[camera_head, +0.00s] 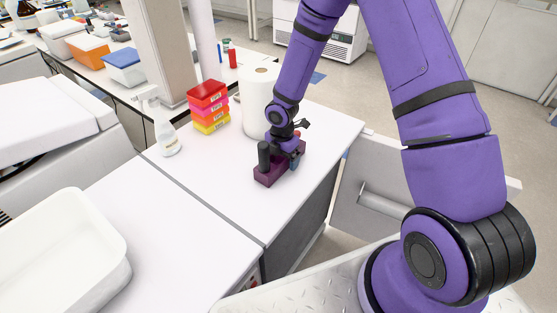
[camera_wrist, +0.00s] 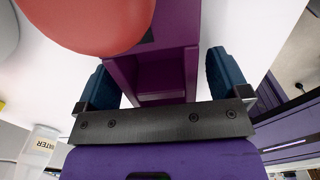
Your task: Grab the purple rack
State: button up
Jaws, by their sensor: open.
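The purple rack (camera_head: 268,178) stands on the white bench near its right edge in the head view. It also shows in the wrist view (camera_wrist: 172,52), with a rounded red item (camera_wrist: 88,22) close to the camera covering its upper left. A dark upright cylinder (camera_head: 264,154) shows at the rack's left end. My gripper (camera_head: 284,158) is down at the rack. In the wrist view its two blue fingers (camera_wrist: 163,76) are open, one on each side of the rack's body. Some space shows beside the rack near each finger; contact cannot be told.
A paper towel roll (camera_head: 259,103) stands close behind my gripper. Stacked coloured boxes (camera_head: 209,107) and a clear bottle (camera_head: 166,136) are to the left. A white tub (camera_head: 62,250) sits at the lower left. The bench in front of the rack is clear.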

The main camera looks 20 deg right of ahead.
jog(key=shift+f, duration=0.45)
jog(key=c, duration=1.1)
jog(key=shift+r, duration=0.1)
jog(key=shift+r, duration=0.5)
notch_tip(320, 180, up, 2)
jog(key=shift+r, duration=0.15)
jog(key=s, duration=0.5)
jog(key=s+r, duration=0.1)
jog(key=s, duration=1)
jog(key=shift+r, duration=0.25)
